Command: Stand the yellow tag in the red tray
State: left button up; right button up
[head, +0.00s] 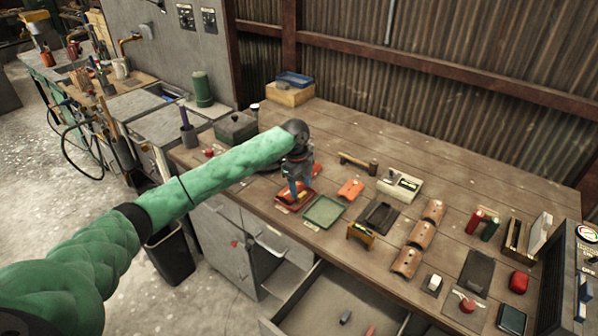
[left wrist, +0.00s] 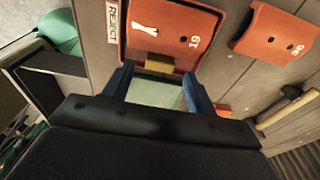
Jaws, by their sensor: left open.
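The red tray (head: 284,202) lies on the bench beneath my left gripper (head: 296,190), which hides part of it. In the left wrist view, the red tray (left wrist: 207,12) has a REJECT label beside it and an orange piece marked 19 inside. The yellow tag (left wrist: 160,66) shows as a small block at the tray's near edge, between the fingertips of my left gripper (left wrist: 156,82). The fingers are spread, with gaps on both sides of it. I cannot tell how it rests, nor see it clearly in the head view. My right gripper is not in view.
The green tray (head: 323,211) lies right beside the red one. An orange piece (head: 350,188), a dark tray (head: 378,216), a yellow-topped stand (head: 360,233) and a hammer (head: 357,163) are farther right. An open drawer (head: 340,300) juts out below the bench edge.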

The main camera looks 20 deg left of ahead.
pick_arm(q)
notch_tip(320, 180, up, 9)
jog(key=b, duration=0.3)
jog(key=shift+w+a+f, duration=0.15)
jog(key=shift+w+a, duration=0.05)
jog(key=shift+a, duration=0.25)
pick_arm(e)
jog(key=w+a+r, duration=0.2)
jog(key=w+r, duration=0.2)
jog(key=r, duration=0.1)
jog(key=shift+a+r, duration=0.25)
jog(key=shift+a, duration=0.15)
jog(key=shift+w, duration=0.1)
